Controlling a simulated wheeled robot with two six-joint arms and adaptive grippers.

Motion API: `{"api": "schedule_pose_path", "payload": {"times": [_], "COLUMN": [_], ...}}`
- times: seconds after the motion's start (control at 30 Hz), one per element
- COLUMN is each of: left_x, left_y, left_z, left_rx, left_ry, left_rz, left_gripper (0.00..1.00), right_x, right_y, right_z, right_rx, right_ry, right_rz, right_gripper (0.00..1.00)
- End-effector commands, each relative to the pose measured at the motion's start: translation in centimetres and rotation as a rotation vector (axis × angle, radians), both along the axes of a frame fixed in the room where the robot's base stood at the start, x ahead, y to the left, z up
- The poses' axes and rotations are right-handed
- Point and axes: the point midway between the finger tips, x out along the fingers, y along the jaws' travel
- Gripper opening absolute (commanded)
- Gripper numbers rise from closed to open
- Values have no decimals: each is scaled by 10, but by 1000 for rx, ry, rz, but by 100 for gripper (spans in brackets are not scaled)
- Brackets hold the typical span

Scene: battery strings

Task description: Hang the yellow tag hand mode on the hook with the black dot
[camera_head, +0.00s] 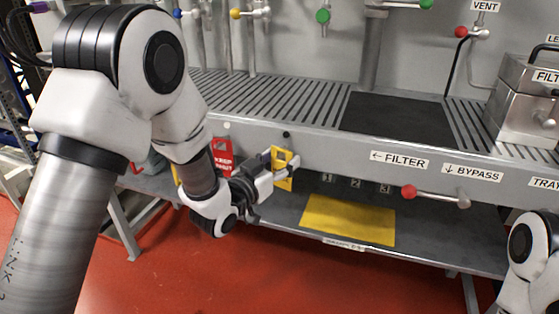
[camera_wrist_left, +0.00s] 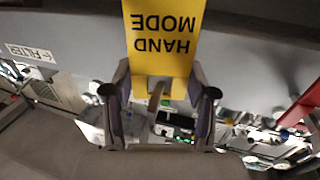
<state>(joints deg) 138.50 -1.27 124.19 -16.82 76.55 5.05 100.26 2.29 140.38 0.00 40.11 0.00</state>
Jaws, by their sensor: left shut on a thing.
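The yellow tag (camera_head: 282,159) is gripped by my left gripper (camera_head: 276,170) at the front panel of the bench. In the left wrist view the tag (camera_wrist_left: 162,35) reads HAND MODE, upside down in the picture, with its lower part between the fingers of the left gripper (camera_wrist_left: 160,92). A black dot (camera_head: 286,134) is on the panel just above the tag's top edge. The hook there is too small to make out, and I cannot tell whether the tag touches it. My right arm shows at the lower right; its gripper is out of view.
A red KEEP SHUT tag (camera_head: 222,157) hangs left of my gripper, below a white dot (camera_head: 227,125). A yellow mat (camera_head: 350,220) lies on the lower shelf. A metal box (camera_head: 520,110) stands on the bench.

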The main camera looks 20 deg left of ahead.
Motion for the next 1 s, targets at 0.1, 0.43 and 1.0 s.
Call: {"api": "schedule_pose_path", "payload": {"times": [0.1,0.43,1.0], "left_x": [0,0,-40], "left_y": [0,0,14], "left_z": [0,0,0], "left_rx": [0,0,-3], "left_ry": [0,0,4], "left_rz": [0,0,3], "left_gripper": [33,86,86], "right_x": [0,0,0], "right_y": [0,0,0], "right_z": [0,0,0], "right_rx": [0,0,0], "right_ry": [0,0,0], "right_rz": [0,0,0], "right_gripper": [40,40,40]}}
